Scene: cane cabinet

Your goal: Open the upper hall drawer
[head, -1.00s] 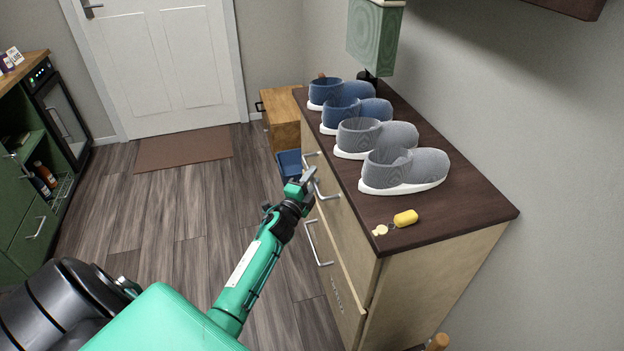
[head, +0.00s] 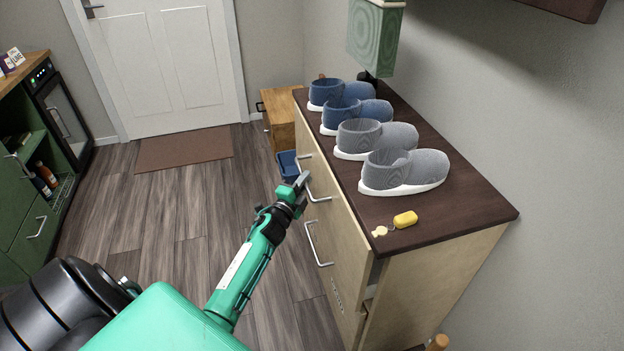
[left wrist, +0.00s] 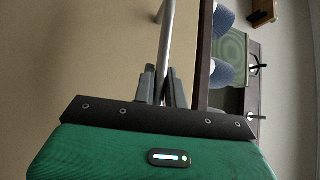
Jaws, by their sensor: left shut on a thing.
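The hall cabinet (head: 440,283) has a pale wood body and a dark top. Its upper drawer front (head: 340,222) stands a little proud of the body, with a dark gap behind its near edge. My left gripper (head: 302,182) is at the metal bar handle (head: 318,197) on this front. In the left wrist view, the handle bar (left wrist: 168,40) runs between the two grey fingers (left wrist: 163,84), which are shut on it. The drawer's inside is hidden. My right gripper is not in view.
Grey shoes (head: 405,172) and blue shoes (head: 355,112) stand on the cabinet top, with a yellow keyring tag (head: 405,218) near its front edge. A lower handle (head: 318,245) sticks out below. A blue bin (head: 288,164) stands beyond. The floor left of the cabinet is clear.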

